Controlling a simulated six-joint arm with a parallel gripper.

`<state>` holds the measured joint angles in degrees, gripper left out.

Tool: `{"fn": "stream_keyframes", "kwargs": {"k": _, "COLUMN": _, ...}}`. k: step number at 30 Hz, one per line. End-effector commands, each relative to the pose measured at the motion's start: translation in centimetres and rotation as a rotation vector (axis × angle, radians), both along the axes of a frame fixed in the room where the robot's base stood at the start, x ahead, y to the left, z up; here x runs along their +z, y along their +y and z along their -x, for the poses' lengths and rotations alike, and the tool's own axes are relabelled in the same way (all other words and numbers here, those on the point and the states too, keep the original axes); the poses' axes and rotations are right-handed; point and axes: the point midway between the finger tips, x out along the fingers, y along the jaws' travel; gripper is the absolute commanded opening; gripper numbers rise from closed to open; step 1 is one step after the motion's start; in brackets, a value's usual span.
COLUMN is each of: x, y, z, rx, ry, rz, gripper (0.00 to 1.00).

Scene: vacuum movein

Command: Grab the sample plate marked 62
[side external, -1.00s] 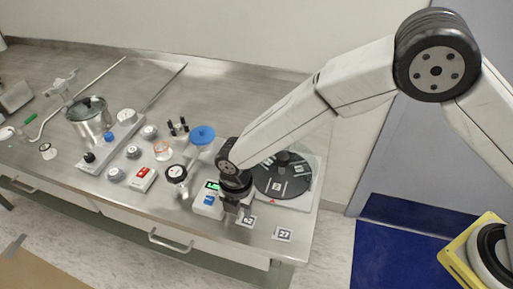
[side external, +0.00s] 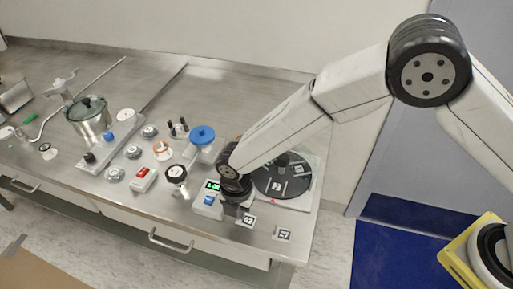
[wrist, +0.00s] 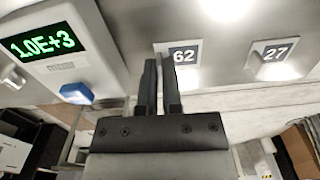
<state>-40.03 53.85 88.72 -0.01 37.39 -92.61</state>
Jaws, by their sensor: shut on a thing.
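The sample plate marked 62 (wrist: 184,56) is a small pale square with a dark number label, lying near the front edge of the bench. It also shows in the side view (side external: 247,220), just right of my gripper (side external: 236,210). In the wrist view my gripper (wrist: 160,68) has its two dark fingers close together at the left edge of this plate, with a narrow gap between them. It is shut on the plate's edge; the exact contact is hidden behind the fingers. The plate marked 27 (wrist: 275,58) lies apart to the right, also visible in the side view (side external: 283,233).
A white gauge box with a green display (side external: 209,200) stands close left of my gripper. A dark round disc (side external: 283,176) on a pale base lies behind it. Several valves, a red switch (side external: 144,179) and a metal pot (side external: 91,122) stand further left. The bench's front edge is near.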

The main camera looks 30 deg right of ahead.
Motion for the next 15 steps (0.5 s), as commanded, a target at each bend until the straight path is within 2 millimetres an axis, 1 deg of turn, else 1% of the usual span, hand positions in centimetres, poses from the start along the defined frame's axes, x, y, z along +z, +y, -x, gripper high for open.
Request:
{"fn": "stream_keyframes", "kwargs": {"k": 9, "x": 0.1, "y": 0.01, "z": -0.01, "rx": 0.0, "ry": -0.001, "rz": -0.001, "gripper": 0.0}}
{"fn": "stream_keyframes", "kwargs": {"k": 15, "x": 0.89, "y": 0.03, "z": -0.04, "rx": 0.0, "ry": -0.001, "rz": -0.001, "gripper": 0.0}}
